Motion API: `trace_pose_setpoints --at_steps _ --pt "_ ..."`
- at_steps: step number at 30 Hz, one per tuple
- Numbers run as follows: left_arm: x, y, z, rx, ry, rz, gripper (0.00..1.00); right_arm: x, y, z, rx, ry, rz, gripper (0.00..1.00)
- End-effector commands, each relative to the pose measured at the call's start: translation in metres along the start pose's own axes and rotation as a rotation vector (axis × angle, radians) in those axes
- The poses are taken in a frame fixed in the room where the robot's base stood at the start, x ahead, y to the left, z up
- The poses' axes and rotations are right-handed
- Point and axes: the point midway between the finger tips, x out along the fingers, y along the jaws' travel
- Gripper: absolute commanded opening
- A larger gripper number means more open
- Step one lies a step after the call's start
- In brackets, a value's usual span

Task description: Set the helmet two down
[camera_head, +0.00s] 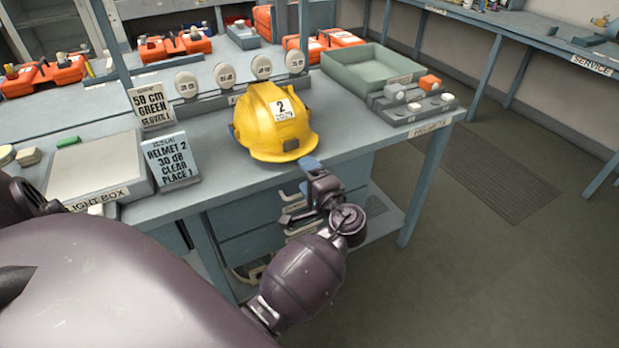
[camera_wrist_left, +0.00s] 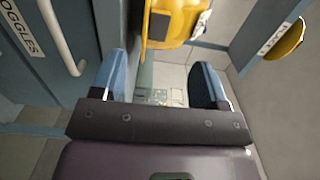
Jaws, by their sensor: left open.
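The yellow helmet two (camera_head: 262,130), with a white label reading 2, sits upright on the grey bench near its front edge; its underside is hidden. Part of it shows at the top of the left wrist view (camera_wrist_left: 182,22). My left gripper (camera_head: 312,165) is at the bench's front edge, just in front and to the right of the helmet. In the wrist view its two blue fingers (camera_wrist_left: 160,82) are spread with nothing between them, and the helmet lies beyond them. It appears apart from the helmet. My right gripper is not in view.
A helmet 2 sign (camera_head: 171,160) and a light box (camera_head: 98,168) stand left of the helmet. A green-grey tray (camera_head: 372,70) and a grey block device (camera_head: 412,102) stand right. Round numbered tags (camera_head: 225,75) line the back.

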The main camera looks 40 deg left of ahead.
Motion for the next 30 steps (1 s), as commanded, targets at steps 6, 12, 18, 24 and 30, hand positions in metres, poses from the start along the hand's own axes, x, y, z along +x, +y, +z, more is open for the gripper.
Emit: trace_pose_setpoints --at_steps 6,12,18,24,30 --pt "0.002 0.009 0.004 -0.002 0.022 0.025 0.68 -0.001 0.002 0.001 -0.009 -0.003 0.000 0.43" --pt "-0.008 0.070 0.028 -0.063 0.186 0.229 0.68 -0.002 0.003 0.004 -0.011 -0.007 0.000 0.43" --pt "-0.045 0.137 0.066 -0.226 0.380 0.534 0.68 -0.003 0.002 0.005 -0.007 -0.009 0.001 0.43" --pt "-0.098 0.174 0.110 -0.466 0.500 0.836 0.68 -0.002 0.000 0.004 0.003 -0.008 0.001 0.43" --pt "-0.145 0.180 0.151 -0.732 0.533 1.075 0.68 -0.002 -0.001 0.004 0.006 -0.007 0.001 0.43"
